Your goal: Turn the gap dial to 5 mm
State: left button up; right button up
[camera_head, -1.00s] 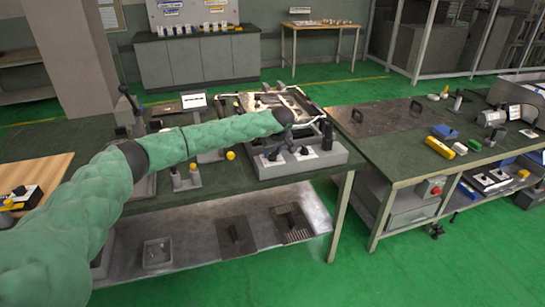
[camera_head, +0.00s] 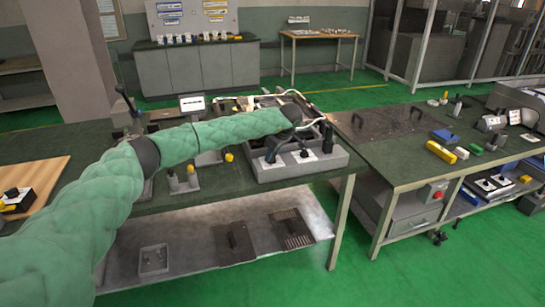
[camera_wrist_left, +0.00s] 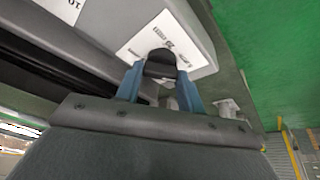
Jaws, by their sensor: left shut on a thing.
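My left gripper (camera_wrist_left: 159,76) shows in the left wrist view with its two blue fingers on either side of a black dial knob (camera_wrist_left: 161,62), shut on it. The knob stands on a white marked plate (camera_wrist_left: 189,36) on a grey housing; its print is too small to read, so I cannot tell the setting. Other black knobs (camera_head: 271,155) sit on the same box. My right gripper is not in view.
The green workbench (camera_head: 215,183) carries small posts with a yellow knob and a white sign (camera_head: 192,103) behind my arm. A second bench (camera_head: 400,165) at the right holds yellow and blue blocks. A lower shelf (camera_head: 190,265) holds plates and a tray.

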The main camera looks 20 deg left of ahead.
pick_arm(q)
jog(key=shift+w+n, duration=0.1)
jog(key=shift+n, duration=0.4)
jog(key=shift+r+n+g+b, duration=0.1)
jog(key=shift+n+g+b, duration=0.3)
jog(key=shift+n, duration=0.1)
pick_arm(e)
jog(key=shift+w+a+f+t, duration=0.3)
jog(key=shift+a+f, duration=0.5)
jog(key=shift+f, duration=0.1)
pick_arm(q)
jog(key=o, duration=1)
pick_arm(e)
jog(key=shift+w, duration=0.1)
